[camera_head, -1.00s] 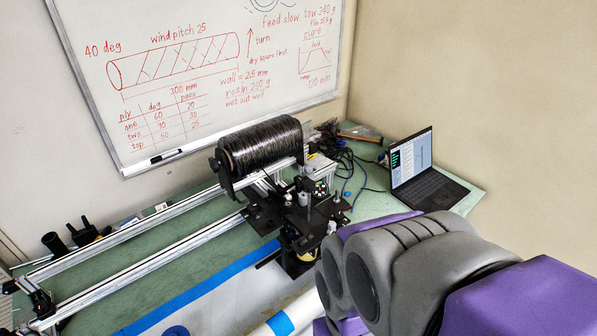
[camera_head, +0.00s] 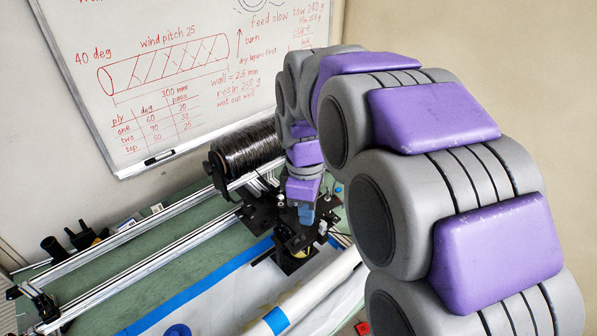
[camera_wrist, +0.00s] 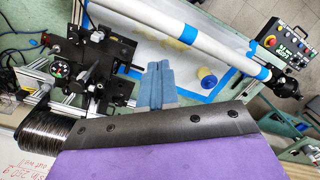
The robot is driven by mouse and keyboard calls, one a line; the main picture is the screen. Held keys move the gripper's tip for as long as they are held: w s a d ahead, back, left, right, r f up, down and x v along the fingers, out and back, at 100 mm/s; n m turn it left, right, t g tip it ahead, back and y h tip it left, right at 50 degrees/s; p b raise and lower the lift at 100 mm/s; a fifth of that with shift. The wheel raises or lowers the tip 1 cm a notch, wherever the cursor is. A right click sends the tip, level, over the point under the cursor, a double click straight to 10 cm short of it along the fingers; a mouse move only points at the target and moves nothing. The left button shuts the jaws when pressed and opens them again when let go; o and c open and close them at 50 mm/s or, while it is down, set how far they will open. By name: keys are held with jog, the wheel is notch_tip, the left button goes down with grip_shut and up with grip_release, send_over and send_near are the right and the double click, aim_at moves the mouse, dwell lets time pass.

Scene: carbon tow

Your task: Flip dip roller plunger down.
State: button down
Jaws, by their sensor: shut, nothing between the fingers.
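The black winding carriage (camera_head: 262,213), with its dark plates and posts, sits on the rails beside the spool. It also shows in the wrist view (camera_wrist: 118,88). I cannot clearly pick out the dip roller plunger or its position among these parts. My gripper (camera_head: 306,220) has blue fingers pointing down and hides part of the carriage's right side. In the wrist view my gripper (camera_wrist: 158,66) is shut and empty, just right of the carriage. I cannot tell whether it touches anything.
A black carbon tow spool (camera_head: 246,150) stands behind the carriage. Two metal rails (camera_head: 150,240) run left. A white tube (camera_head: 300,297) with blue tape lies in front.

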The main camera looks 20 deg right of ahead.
jog(key=w+d+r+n+p, duration=0.2)
jog(key=w+n, duration=0.3)
jog(key=w, duration=0.5)
jog(key=w+d+r+n+t+p, duration=0.1)
jog(key=w+d+r+n+p, duration=0.1)
jog(key=w+n, duration=0.4)
jog(key=shift+w+d+p, duration=0.45)
jog(key=shift+w, duration=1.55)
jog(key=f, duration=1.4)
jog(key=shift+w+d, duration=0.1)
jog(key=shift+d, duration=0.15)
jog(key=shift+f, duration=0.1)
notch_tip(320, 180, down, 11)
jog(key=shift+r+b, duration=0.2)
jog(key=shift+b, duration=0.25)
jog(key=shift+f, duration=0.5)
